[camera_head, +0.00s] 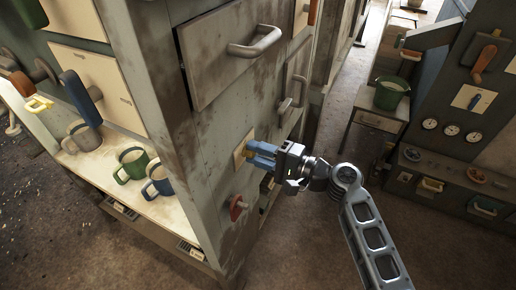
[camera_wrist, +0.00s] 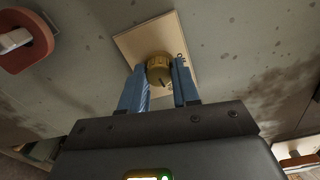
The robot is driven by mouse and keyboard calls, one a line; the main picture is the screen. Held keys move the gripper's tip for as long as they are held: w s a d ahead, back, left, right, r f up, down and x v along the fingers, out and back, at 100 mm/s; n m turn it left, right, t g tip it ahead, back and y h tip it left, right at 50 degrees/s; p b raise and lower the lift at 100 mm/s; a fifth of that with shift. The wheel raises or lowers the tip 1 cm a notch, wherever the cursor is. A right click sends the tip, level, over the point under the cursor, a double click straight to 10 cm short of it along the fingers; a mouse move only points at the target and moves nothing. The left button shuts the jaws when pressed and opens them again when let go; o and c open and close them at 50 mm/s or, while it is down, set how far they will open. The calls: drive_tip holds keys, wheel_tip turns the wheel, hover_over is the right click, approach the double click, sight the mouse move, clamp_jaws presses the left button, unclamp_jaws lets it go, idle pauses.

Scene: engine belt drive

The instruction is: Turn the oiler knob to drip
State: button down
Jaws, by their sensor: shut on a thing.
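The oiler knob (camera_wrist: 159,71) is a round, brass-coloured knob with a dark pointer mark, on a cream square plate (camera_wrist: 140,40) in the wrist view. The pointer slants toward the lower left. Lettering on the plate is too small to read. My gripper (camera_wrist: 160,80) has its two blue fingers on either side of the knob, shut on it. In the head view my gripper (camera_head: 262,153) reaches the cabinet side from the right, and its fingers hide most of the knob. The plate (camera_head: 240,151) shows just left of the fingers.
A red handle (camera_head: 237,207) sticks out below my gripper; it also shows in the wrist view (camera_wrist: 25,40). A grey drawer handle (camera_head: 255,42) is above. Mugs (camera_head: 133,163) stand on the left shelf. A green bucket (camera_head: 390,93) is behind right. Floor at right is open.

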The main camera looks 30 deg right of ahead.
drive_tip(key=shift+d+m, duration=0.1)
drive_tip(key=shift+m, duration=0.4)
drive_tip(key=c, duration=0.8)
unclamp_jaws()
drive_tip(key=shift+v, duration=3.85)
drive_tip(key=shift+f, duration=0.1)
